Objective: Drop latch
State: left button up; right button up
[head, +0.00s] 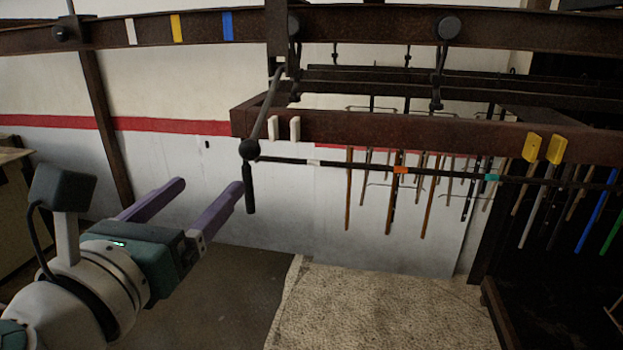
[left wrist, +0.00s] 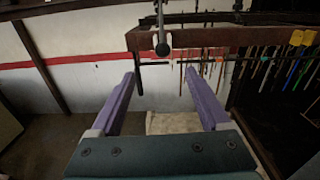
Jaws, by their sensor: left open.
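A thin lever (head: 266,112) slants down from the upper rail to a dark ball joint (head: 249,149). A short black handle (head: 249,190) hangs upright below the ball. I cannot tell for sure which part is the latch. My left gripper (head: 207,188) is open and empty, its two purple fingers pointing toward the handle. In the head view the right-hand fingertip appears close to the handle; I cannot tell whether they touch. In the left wrist view the fingers (left wrist: 159,75) spread below the ball joint (left wrist: 162,49), and the handle (left wrist: 138,80) shows near the left finger. My right gripper is out of view.
A dark rod (head: 350,166) with white, orange and teal bands runs right from the ball joint. A rusty beam (head: 400,132) with white and yellow tabs lies above it. The upper rail (head: 340,27) carries hangers. Tools hang behind. Floor below is open.

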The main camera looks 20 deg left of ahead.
aim_at(245, 155)
pick_arm(q)
jog(key=shift+m, duration=0.3)
jog(key=x, duration=1.3)
jog(key=shift+d+b, duration=0.25)
jog(key=shift+b, duration=0.1)
jog(key=shift+w+a, duration=0.1)
jog(key=shift+w, duration=0.45)
jog(key=shift+c, duration=0.2)
jog(key=c, duration=1.1)
jog(key=shift+o, duration=0.2)
